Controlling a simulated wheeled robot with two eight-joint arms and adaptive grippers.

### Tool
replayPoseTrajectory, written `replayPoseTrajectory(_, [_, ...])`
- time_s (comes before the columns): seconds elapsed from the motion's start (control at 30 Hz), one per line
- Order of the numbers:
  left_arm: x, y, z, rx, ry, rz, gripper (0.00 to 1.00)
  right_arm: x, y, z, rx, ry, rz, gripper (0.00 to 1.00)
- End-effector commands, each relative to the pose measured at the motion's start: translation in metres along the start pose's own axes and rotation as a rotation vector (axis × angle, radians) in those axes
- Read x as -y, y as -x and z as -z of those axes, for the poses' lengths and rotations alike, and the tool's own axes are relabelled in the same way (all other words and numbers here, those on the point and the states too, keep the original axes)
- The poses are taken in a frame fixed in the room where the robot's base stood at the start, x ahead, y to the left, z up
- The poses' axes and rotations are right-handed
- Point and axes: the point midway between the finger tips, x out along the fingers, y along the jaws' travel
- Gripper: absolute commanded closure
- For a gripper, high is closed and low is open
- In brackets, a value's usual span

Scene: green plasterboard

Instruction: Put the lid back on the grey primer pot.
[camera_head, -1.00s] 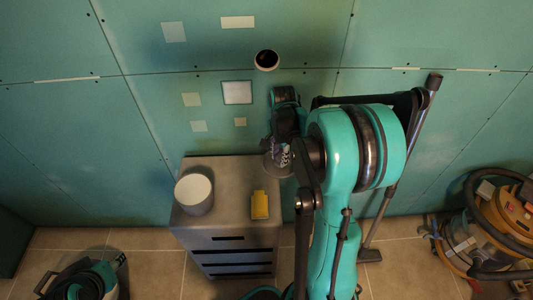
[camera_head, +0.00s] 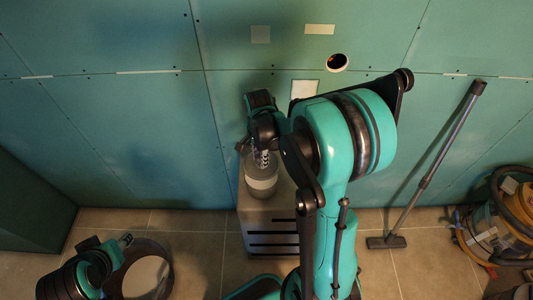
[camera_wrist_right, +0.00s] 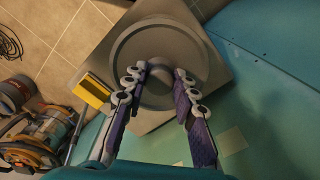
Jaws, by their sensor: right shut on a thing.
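The grey primer pot (camera_head: 261,187) stands on the grey cabinet in the head view. My right gripper (camera_head: 262,158) is above it, shut on the lid's knob. The lid is a wide grey disc (camera_wrist_right: 155,40) in the right wrist view, its centre between the fingers of the right gripper (camera_wrist_right: 160,84). The lid lies over the pot's mouth; I cannot tell whether it touches the rim. The pot is hidden beneath it in the wrist view. My left gripper (camera_head: 125,240) is low at the left of the head view, away from the pot; its jaws are too small to read.
The grey cabinet (camera_head: 252,238) stands near the green plasterboard wall (camera_head: 130,130). A floor nozzle on a tube (camera_head: 430,165) leans right of my arm, beside a vacuum cleaner (camera_head: 495,240).

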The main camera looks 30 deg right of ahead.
Motion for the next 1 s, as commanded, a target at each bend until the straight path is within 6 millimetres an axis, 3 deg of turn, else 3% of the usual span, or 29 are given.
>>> replayPoseTrajectory(0.27, [0.000, -0.005, -0.004, 0.000, 0.000, 0.000, 0.60, 0.000, -0.009, -0.002, 0.000, -0.001, 0.000, 0.96])
replayPoseTrajectory(0.8, [0.000, -0.037, -0.027, 0.000, 0.000, 0.000, 0.60, 0.000, -0.060, -0.001, 0.000, 0.000, 0.000, 0.96])
replayPoseTrajectory(1.0, [0.000, -0.040, -0.029, 0.000, 0.000, 0.000, 0.60, 0.000, -0.064, -0.001, 0.000, 0.000, 0.000, 0.96])
